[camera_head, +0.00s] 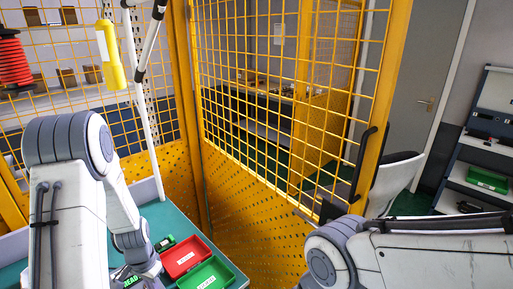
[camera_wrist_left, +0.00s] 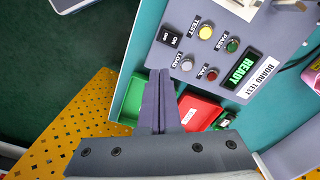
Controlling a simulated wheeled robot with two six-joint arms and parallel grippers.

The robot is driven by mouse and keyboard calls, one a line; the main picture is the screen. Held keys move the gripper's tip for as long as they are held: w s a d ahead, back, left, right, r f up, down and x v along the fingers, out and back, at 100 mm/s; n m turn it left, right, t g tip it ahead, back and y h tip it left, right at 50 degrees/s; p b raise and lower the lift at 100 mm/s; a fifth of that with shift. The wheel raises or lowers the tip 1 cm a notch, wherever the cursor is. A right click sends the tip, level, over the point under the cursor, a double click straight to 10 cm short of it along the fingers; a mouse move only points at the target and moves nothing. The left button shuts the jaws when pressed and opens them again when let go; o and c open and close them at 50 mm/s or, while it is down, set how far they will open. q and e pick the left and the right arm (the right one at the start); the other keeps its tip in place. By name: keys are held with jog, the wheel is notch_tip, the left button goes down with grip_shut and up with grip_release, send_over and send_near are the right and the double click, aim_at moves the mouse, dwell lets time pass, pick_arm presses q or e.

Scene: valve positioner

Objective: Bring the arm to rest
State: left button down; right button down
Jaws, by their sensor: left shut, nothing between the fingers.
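My left gripper (camera_wrist_left: 160,75) shows in the left wrist view with its two dark fingers together and nothing between them. It hangs over the edge of a grey test panel (camera_wrist_left: 155,60), near the red tray (camera_wrist_left: 197,114), apparently touching nothing, though the gap is hard to judge. In the head view my left arm (camera_head: 125,215) reaches down over the teal table; its gripper is not clearly visible there. My right arm (camera_head: 420,260) lies across the lower right of the head view, and its gripper is out of frame.
The panel has a green READY display (camera_wrist_left: 241,69), a black switch (camera_wrist_left: 170,37) and several coloured buttons. Red (camera_head: 183,258) and green (camera_head: 208,276) trays stand on the table. A yellow mesh fence (camera_head: 255,208) closes off the back; a white pole (camera_head: 146,120) rises beside my left arm.

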pick_arm(q)
jog(key=s+d+r+m+b, duration=0.1)
jog(key=s+d+r, duration=0.1)
jog(key=d+r, duration=0.6)
jog(key=s+d+r+m+b, duration=0.15)
jog(key=d+r, duration=0.25)
jog(key=d, duration=0.8)
jog(key=s+d+r+m, duration=0.1)
jog(key=s+d+r, duration=0.1)
jog(key=s, duration=0.5)
jog(key=s+d+r+m+h, duration=0.1)
jog(key=s+d+r, duration=0.1)
jog(key=s+d, duration=0.3)
jog(key=shift+s+d+r+b, duration=0.3)
jog(key=shift+s+r, duration=0.1)
jog(key=shift+s, duration=0.6)
